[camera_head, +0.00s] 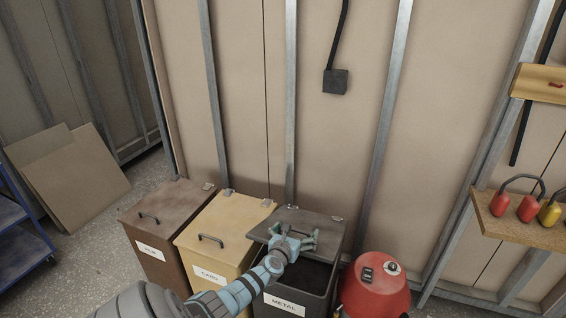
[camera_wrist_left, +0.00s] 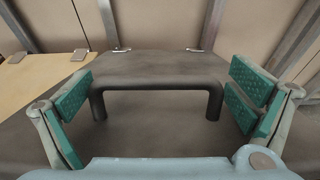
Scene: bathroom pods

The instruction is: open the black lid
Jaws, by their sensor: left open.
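The black lid (camera_head: 322,228) tops the bin labelled METAL. It looks tilted up from its rear hinges, with a dark opening showing below its front edge. In the left wrist view the lid (camera_wrist_left: 150,66) carries a dark bar handle (camera_wrist_left: 155,87) on two posts. My left gripper (camera_head: 296,240) is over the lid; in the wrist view its green-padded fingers (camera_wrist_left: 158,102) are open, one to each side of the handle. I cannot tell whether they touch it. In the head view my gripper hides the handle. My right gripper is out of view.
The yellow CARD bin (camera_head: 229,228) and a brown bin (camera_head: 168,207) stand close on the left. A red rounded machine (camera_head: 376,290) stands close on the right. The wall is right behind the bins. A shelf with padlock-shaped items (camera_head: 527,207) is at far right.

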